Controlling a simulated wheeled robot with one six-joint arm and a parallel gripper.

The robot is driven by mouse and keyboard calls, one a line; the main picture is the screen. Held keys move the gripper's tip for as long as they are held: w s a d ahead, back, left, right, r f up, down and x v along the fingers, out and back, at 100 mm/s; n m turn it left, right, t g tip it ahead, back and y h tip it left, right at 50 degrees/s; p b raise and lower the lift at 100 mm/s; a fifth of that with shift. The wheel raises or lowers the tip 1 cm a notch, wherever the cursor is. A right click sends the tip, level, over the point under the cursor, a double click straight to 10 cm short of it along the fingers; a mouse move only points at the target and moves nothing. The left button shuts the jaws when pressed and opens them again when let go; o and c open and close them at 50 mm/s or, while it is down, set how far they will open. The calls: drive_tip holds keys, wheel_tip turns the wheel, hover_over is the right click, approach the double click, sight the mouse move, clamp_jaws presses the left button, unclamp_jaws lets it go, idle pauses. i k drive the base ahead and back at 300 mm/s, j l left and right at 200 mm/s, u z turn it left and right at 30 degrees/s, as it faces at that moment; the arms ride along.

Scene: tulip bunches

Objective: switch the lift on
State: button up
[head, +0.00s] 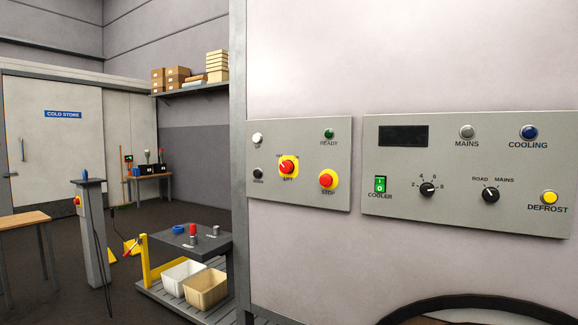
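The LIFT switch (288,167), a red rotary knob on a yellow plate, sits in the middle of the smaller grey panel (270,199) on the pale wall. Its position is too small to read. On the same panel are a dark green READY lamp (329,134) at upper right and a red STOP button (326,180) with a yellow surround at lower right. A white button (257,138) and a black button (258,173) are on its left side. My gripper does not show in the head view.
A larger panel (400,215) to the right carries COOLING, MAINS and DEFROST controls, a green COOLER switch (380,184) and two black knobs. A dark arch (470,303) edges the bottom right. A grey cart (190,239) with two crates stands at lower left.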

sight(287, 167)
drive_tip(key=i+j+u, duration=0.2)
drive_tip(key=i, duration=0.25)
drive_tip(key=i+j+u, duration=0.25)
drive_tip(key=i, duration=0.2)
drive_tip(key=i+j+u, duration=0.2)
drive_tip(key=i, duration=0.3)
